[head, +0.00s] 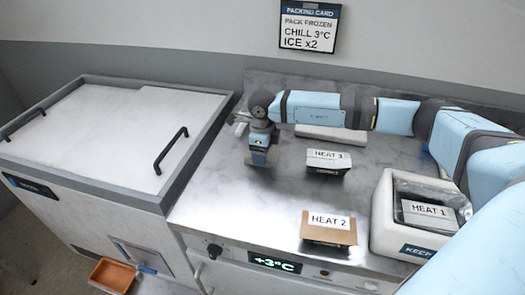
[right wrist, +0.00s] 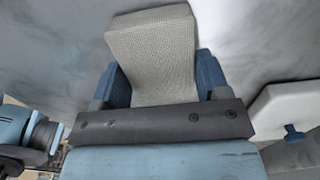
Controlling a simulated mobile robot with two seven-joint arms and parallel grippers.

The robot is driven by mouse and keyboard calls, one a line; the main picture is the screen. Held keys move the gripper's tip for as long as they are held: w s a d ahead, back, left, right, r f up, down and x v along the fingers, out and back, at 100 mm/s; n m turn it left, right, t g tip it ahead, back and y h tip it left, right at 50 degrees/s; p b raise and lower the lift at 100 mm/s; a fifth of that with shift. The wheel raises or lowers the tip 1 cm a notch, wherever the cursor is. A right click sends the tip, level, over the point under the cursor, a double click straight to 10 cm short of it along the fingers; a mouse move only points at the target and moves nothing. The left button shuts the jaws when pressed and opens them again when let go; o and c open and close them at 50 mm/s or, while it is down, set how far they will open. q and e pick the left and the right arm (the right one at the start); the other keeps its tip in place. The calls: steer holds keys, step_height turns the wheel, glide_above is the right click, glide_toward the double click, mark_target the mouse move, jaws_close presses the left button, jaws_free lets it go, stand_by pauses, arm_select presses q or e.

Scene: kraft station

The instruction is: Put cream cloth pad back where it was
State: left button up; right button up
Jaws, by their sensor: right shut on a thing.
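My right gripper (head: 257,160) points down over the left part of the steel counter. In the right wrist view its two blue fingers (right wrist: 160,85) are shut on the cream cloth pad (right wrist: 152,50), a woven, pale slab standing out between them. The pad is hidden by the gripper in the head view, so I cannot tell whether it touches the counter (head: 230,205). My left gripper is not in view.
Boxes HEAT 3 (head: 328,162) and HEAT 2 (head: 328,230) stand right of the gripper. An open white cooler (head: 385,215) holds box HEAT 1 (head: 430,213). A chest freezer (head: 90,130) stands left. The counter's front left is clear.

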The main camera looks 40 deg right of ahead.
steer(key=o, duration=0.8)
steer(key=shift+f, duration=0.1)
steer(key=shift+o, duration=0.2)
step_height(320, 180, up, 12)
steer(key=shift+r, duration=0.2)
